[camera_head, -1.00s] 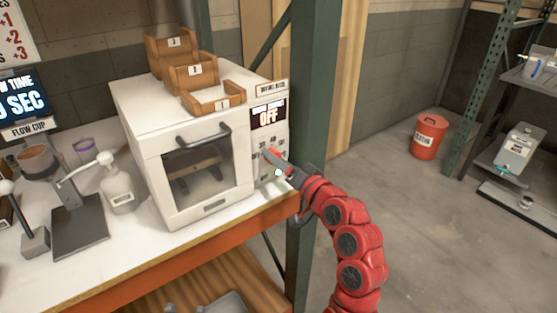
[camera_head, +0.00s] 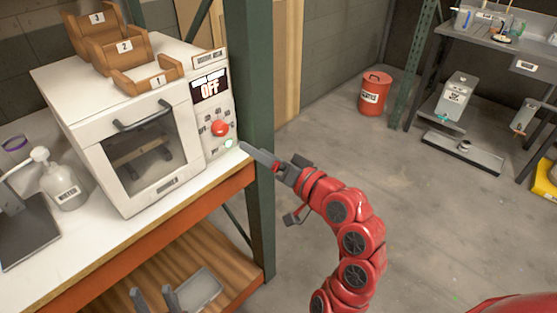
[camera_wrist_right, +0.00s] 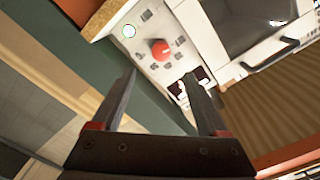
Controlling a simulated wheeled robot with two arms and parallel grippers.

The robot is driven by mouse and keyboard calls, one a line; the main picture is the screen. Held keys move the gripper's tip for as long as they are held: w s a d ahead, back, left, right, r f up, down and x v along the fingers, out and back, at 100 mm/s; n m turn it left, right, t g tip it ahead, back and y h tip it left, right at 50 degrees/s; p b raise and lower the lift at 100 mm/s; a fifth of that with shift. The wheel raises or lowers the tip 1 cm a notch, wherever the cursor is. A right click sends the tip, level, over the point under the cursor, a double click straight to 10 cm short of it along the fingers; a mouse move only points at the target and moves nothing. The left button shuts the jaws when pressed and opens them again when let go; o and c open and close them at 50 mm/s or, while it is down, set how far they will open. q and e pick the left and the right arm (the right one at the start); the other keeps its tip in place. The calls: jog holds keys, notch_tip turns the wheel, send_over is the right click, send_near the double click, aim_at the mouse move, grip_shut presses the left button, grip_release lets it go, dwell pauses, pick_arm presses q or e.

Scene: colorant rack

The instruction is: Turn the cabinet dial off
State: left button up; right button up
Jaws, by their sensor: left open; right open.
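The white cabinet (camera_head: 125,125) stands on the bench, with a control panel on its right side. The red dial (camera_head: 220,128) is on that panel, below a display (camera_head: 210,87) that reads OFF. The dial also shows in the right wrist view (camera_wrist_right: 160,50), ahead of the fingers and uncovered. My right gripper (camera_head: 258,158) is open and empty, to the right of and below the dial, apart from it. Its two fingers are spread in the wrist view (camera_wrist_right: 160,82). My left gripper (camera_head: 155,298) is open at the bottom edge, far below the cabinet; only its fingers show.
A green post (camera_head: 253,90) rises just right of the panel, close to my right gripper. Numbered wooden bins (camera_head: 146,76) sit on the cabinet. A white bottle (camera_head: 60,185) stands to its left. The floor to the right is open, with a red bucket (camera_head: 374,95) farther back.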

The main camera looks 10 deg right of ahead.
jog(key=p+v, duration=0.6)
jog(key=shift+w, duration=0.1)
dwell(0.4)
